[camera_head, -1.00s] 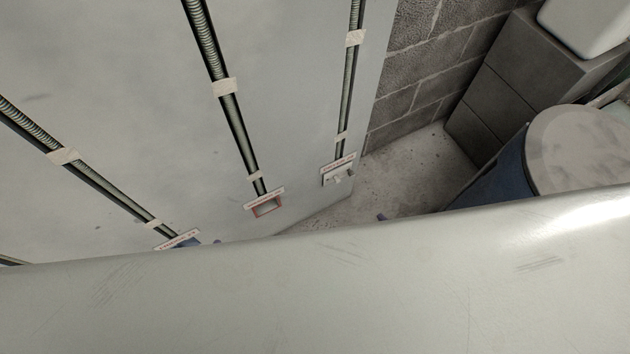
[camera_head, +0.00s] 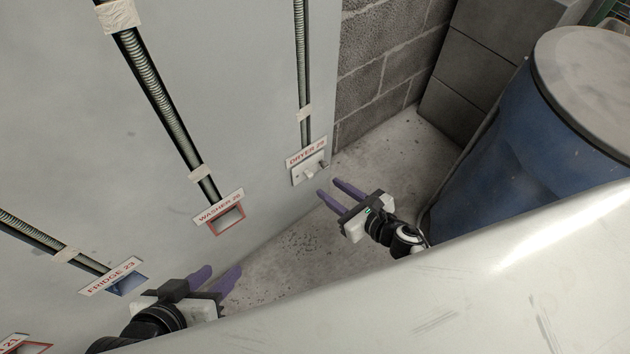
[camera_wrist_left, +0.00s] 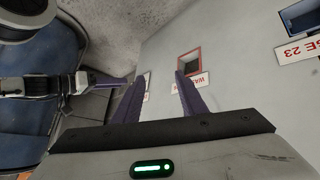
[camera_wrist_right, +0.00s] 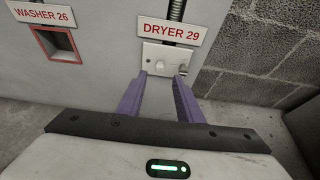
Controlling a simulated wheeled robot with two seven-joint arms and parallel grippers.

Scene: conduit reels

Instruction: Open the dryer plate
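The dryer plate (camera_head: 310,169) is a pale wall plate with small knobs, under the "DRYER 29" sign (camera_head: 306,153) on the grey wall. It also shows in the right wrist view (camera_wrist_right: 166,59), straight beyond the fingertips. My right gripper (camera_head: 334,189) is open and empty, its purple fingers pointing at the plate from a short distance, apart from it. My left gripper (camera_head: 221,275) is open and empty, low near the "FRIDGE 23" sign (camera_head: 113,275); in the left wrist view its fingers (camera_wrist_left: 160,82) point toward the wall.
The washer box (camera_head: 226,219) is an open red-framed recess left of the dryer plate. A blue drum (camera_head: 520,130) stands at the right, near a block wall (camera_head: 385,55). The floor (camera_head: 390,155) between wall and drum is clear. A pale rounded surface fills the lower foreground.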

